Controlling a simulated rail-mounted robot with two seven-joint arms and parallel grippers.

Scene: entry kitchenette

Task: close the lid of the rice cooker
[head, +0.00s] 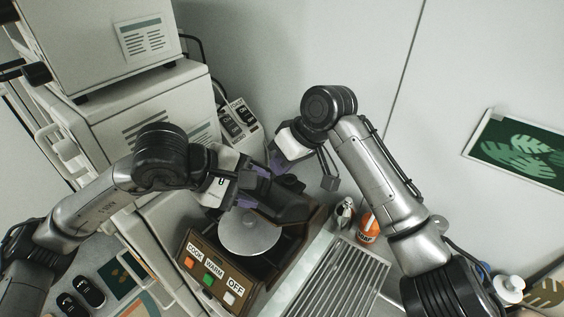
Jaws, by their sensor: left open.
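The rice cooker (222,268) is a brown box with a front panel of COOK, WARM and OFF buttons. A round silver disc (250,236) shows in its top. A dark part that looks like the raised lid (288,207) stands behind the disc, partly covered by my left gripper. My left gripper (254,187) is open, with purple-padded fingers above the disc and close to the dark part; I cannot tell whether they touch it. My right gripper (281,163) is farther back, beyond the cooker. Its fingers are largely hidden, and I see nothing held in it.
A ribbed metal rack (328,278) lies right of the cooker, with an orange-labelled bottle (368,227) and a small can (344,213) behind it. Stacked pale appliances (110,95) crowd the left.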

